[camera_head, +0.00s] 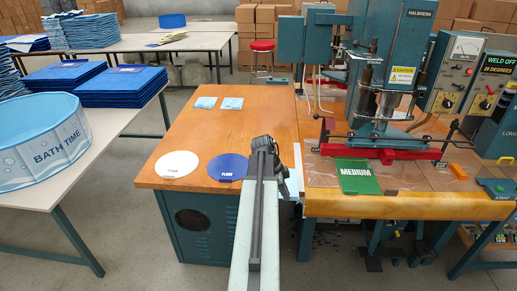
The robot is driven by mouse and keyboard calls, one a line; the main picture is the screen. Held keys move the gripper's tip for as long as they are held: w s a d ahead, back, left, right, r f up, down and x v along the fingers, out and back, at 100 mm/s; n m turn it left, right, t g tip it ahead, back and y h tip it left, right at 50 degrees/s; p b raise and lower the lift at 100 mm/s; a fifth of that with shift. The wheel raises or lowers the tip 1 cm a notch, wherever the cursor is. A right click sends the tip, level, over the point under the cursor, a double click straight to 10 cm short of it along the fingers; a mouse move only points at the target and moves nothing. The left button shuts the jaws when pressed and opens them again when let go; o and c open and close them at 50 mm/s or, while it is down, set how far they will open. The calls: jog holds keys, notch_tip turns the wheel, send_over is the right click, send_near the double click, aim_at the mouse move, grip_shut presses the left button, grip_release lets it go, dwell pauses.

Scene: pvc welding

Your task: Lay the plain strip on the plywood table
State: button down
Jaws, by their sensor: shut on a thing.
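My arm reaches forward from the bottom centre, and my gripper (264,147) is over the right front part of the plywood table (225,130). A pale blue piece (293,184), which looks like the plain strip, shows just right of my gripper at the table's right edge. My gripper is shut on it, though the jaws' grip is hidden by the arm. I cannot tell whether the strip touches the table.
The teal welding machine (398,60) stands on the bench to the right, with a red bar (380,152) and a green "MEDIUM" card (357,177). A "BATH TIME" tub (40,145) and blue stacks (120,85) stand at left. The plywood table's middle is clear.

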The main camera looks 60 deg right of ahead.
jog(key=w+d, duration=0.1)
jog(key=d, duration=0.3)
jog(key=w+d+f, duration=0.1)
jog(key=w+d, duration=0.1)
jog(key=d, duration=0.1)
jog(key=w+d+b, duration=0.1)
jog(key=w+d, duration=0.1)
jog(key=d, duration=0.2)
jog(key=shift+w+d+f, duration=0.15)
jog(key=shift+w+d, duration=0.1)
jog(key=shift+d, duration=0.05)
jog(key=f+b, duration=0.4)
jog(key=shift+w+d, duration=0.15)
jog(key=shift+d, duration=0.1)
jog(key=shift+r, duration=0.25)
jog(key=c, duration=2)
grip_release()
jog(key=shift+f, duration=0.25)
jog(key=o, duration=0.4)
jog(key=shift+r, duration=0.1)
